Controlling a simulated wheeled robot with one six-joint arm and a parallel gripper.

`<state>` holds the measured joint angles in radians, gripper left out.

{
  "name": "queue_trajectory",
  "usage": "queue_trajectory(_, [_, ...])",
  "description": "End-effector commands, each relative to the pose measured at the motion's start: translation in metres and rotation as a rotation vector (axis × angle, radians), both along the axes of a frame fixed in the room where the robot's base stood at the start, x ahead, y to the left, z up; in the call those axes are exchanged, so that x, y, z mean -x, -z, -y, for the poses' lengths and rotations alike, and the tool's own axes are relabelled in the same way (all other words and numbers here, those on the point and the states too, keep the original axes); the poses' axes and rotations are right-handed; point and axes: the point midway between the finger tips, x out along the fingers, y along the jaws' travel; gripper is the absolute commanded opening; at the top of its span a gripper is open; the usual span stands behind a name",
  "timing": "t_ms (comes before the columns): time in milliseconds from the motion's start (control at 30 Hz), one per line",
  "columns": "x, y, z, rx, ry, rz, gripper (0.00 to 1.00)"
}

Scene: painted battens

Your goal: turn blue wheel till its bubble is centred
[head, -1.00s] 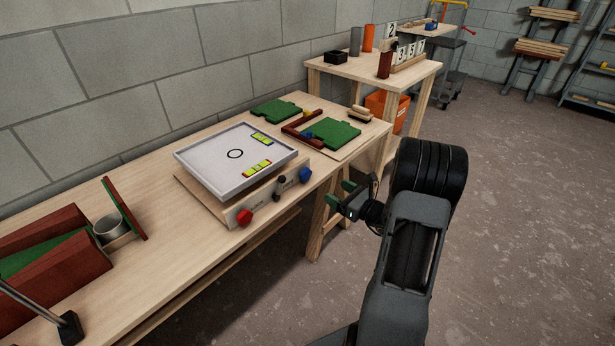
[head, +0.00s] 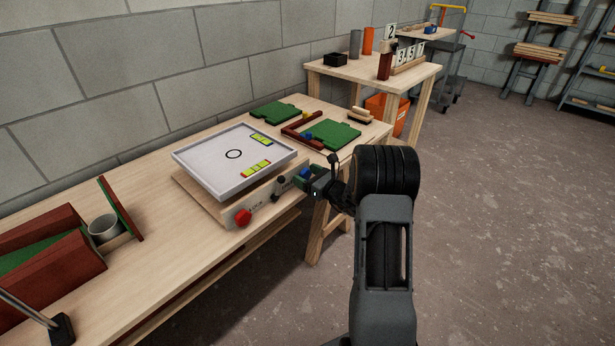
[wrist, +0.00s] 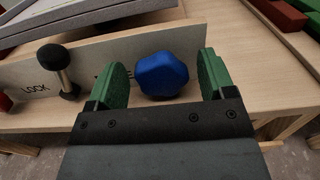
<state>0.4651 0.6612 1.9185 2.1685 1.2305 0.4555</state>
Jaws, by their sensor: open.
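The blue wheel (wrist: 162,75) is a faceted knob on the front panel of a tilting tray stand; in the head view my gripper mostly covers it. My gripper (wrist: 160,82) is open, its two green fingers on either side of the wheel, with a gap showing on both sides. It also shows in the head view (head: 307,180) at the panel's right end. The white tray (head: 205,154) has a black ring on top and two yellow-green bubble vials, one at the near edge (head: 256,169) and one at the right (head: 261,139). The bubble positions are too small to tell.
A black lock knob (wrist: 66,70) sticks out just left of my gripper, and a red wheel (head: 243,217) is farther left. Green boards (head: 332,133) and dark red battens lie behind on the bench (head: 120,262). The floor at right is clear.

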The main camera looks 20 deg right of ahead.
Motion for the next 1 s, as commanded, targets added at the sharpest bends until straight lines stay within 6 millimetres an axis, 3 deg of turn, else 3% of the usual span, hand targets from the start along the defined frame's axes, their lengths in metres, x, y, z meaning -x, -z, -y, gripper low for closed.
queue_trajectory(233, [-0.0002,0.0000,0.0001,0.000,0.001,0.000,0.75])
queue_trajectory(733, [0.0000,0.0000,0.0001,0.000,0.000,0.000,0.27])
queue_trajectory(867, [-0.0002,-0.0028,0.0002,-0.039,0.000,-0.019,0.27])
queue_trajectory(1000, [-0.0006,-0.0052,0.0011,-0.197,0.001,-0.092,0.27])
